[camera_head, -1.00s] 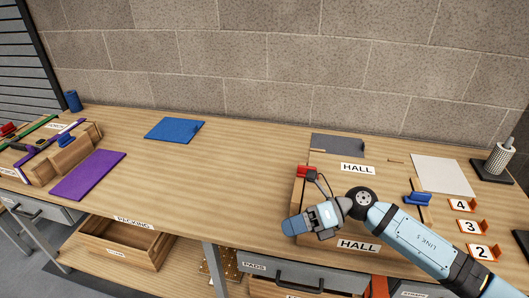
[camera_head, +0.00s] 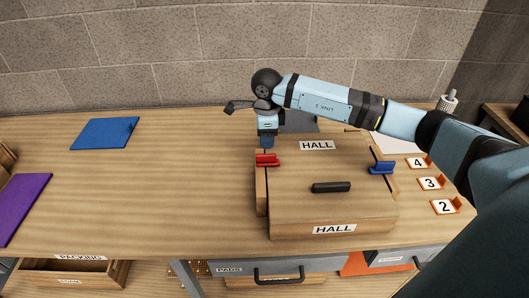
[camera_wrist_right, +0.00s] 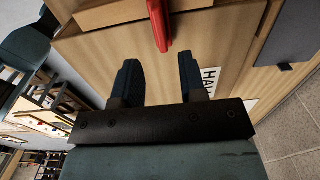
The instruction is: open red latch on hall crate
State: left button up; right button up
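The hall crate (camera_head: 290,226) is a wooden box with a flat lid, a black handle (camera_head: 330,187) and HALL labels on lid and front. Its red latch (camera_head: 267,160) is on the left side of the lid, with a blue latch (camera_head: 382,168) on the right. My right gripper (camera_head: 266,143) points down just behind the red latch. In the right wrist view the red latch (camera_wrist_right: 160,25) lies just ahead of the gap between the two spread, empty fingers (camera_wrist_right: 158,62). Whether they touch it is unclear. My left gripper is out of view.
A dark grey pad (camera_head: 300,122) lies behind the crate, partly hidden by my right arm. Numbered orange holders (camera_head: 432,184) stand to the right. A blue mat (camera_head: 105,133) and a purple mat (camera_head: 20,205) lie left. The bench between is clear.

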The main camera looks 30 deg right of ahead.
aim_at(266, 154)
notch_tip(266, 154, down, 8)
jog(key=shift+w+r+p, duration=0.1)
jog(key=shift+r+p, duration=0.05)
jog(key=shift+p, duration=0.5)
grip_shut()
